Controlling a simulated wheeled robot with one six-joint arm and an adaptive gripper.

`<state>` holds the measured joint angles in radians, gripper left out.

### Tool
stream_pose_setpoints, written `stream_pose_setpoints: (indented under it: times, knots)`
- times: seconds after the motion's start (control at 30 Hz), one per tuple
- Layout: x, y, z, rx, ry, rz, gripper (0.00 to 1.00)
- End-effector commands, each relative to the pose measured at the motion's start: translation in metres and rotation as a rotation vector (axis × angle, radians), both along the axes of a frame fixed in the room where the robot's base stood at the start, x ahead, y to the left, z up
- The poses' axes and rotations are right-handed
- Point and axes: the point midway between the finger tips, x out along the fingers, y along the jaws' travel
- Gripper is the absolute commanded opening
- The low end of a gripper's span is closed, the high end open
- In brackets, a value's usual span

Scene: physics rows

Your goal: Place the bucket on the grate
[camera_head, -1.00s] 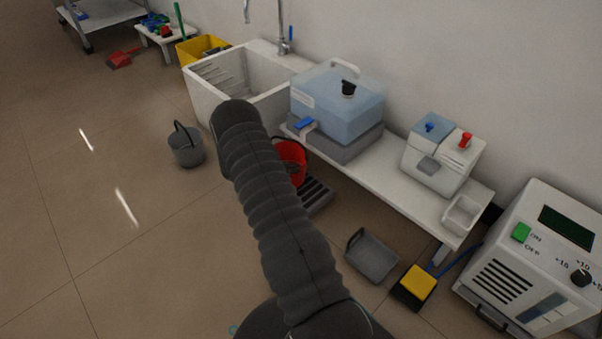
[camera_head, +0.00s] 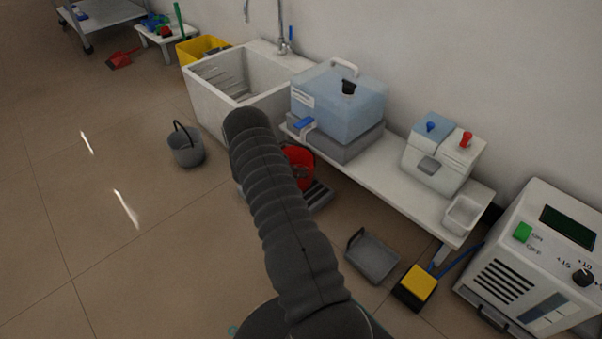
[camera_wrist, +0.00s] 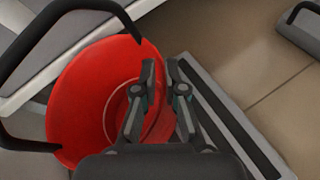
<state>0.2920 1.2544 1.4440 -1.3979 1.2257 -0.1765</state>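The red bucket (camera_head: 304,172) shows in the head view beside my arm, in front of the white bench, partly hidden by the arm. In the wrist view the bucket (camera_wrist: 88,95) fills the left half, its inside facing the camera and its black handle (camera_wrist: 60,22) standing off the rim. My gripper (camera_wrist: 161,68) is closed on the bucket's right wall, one finger inside and one outside. The dark slatted grate (camera_head: 319,197) lies on the floor by the bucket; the wrist view shows its slats (camera_wrist: 228,128) right of the bucket. I cannot tell whether the bucket touches it.
The white bench (camera_head: 400,193) stands behind, carrying a blue water tank (camera_head: 335,108). A white sink (camera_head: 215,100) is at its left. A grey bucket (camera_head: 186,150) stands on open floor at left. A grey tray (camera_head: 372,258) and yellow pedal (camera_head: 420,285) lie at right.

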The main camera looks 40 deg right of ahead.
Motion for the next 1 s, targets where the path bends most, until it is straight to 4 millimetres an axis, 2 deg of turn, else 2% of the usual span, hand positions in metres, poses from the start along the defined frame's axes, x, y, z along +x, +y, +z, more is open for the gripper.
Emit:
stream_pose_setpoints:
  times: [0.03, 0.07, 0.47, 0.57, 1.0]
  knots:
    - [0.000, 0.000, 0.000, 0.000, 0.000, 0.000, 0.27]
    - [0.000, 0.000, 0.000, 0.000, 0.000, 0.000, 0.31]
    - [0.002, 0.004, 0.004, -0.001, -0.001, 0.002, 0.31]
    - [0.006, 0.016, 0.009, -0.002, -0.001, 0.004, 0.31]
    - [0.027, 0.088, 0.039, -0.001, 0.000, 0.003, 0.31]
